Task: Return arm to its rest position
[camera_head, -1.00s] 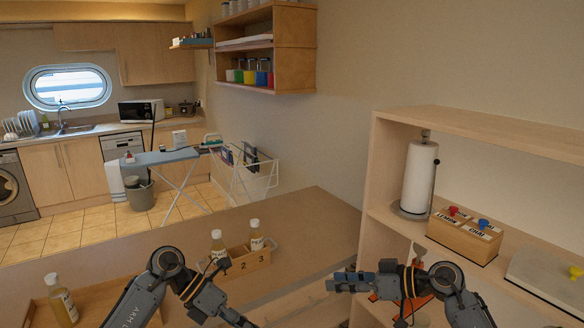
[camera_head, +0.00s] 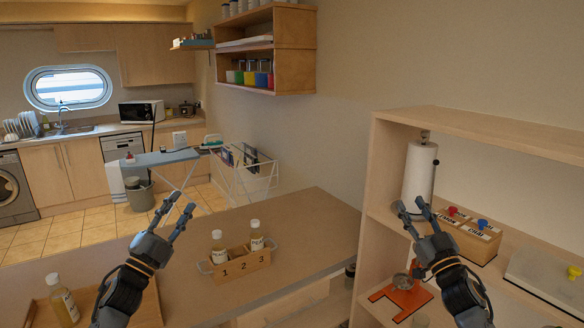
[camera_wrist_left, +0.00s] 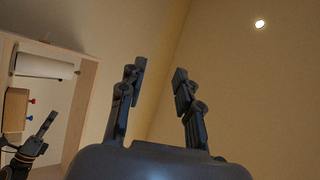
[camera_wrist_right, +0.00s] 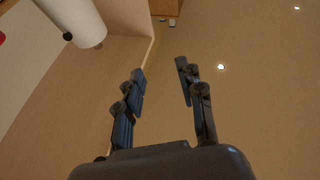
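My left gripper (camera_head: 176,212) is raised over the left part of the counter, fingers pointing up, open and empty. In the left wrist view its two fingers (camera_wrist_left: 158,92) stand apart with only wall behind them. My right gripper (camera_head: 412,210) is raised in front of the shelf unit, fingers pointing up, open and empty. In the right wrist view its fingers (camera_wrist_right: 161,92) are apart with nothing between them.
A numbered wooden caddy (camera_head: 240,266) with two bottles stands on the counter (camera_head: 310,227). Another bottle (camera_head: 61,300) stands in a tray at left. The right shelf unit (camera_head: 374,190) holds a paper towel roll (camera_head: 419,178), a labelled box (camera_head: 462,240) and an orange stand (camera_head: 402,300).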

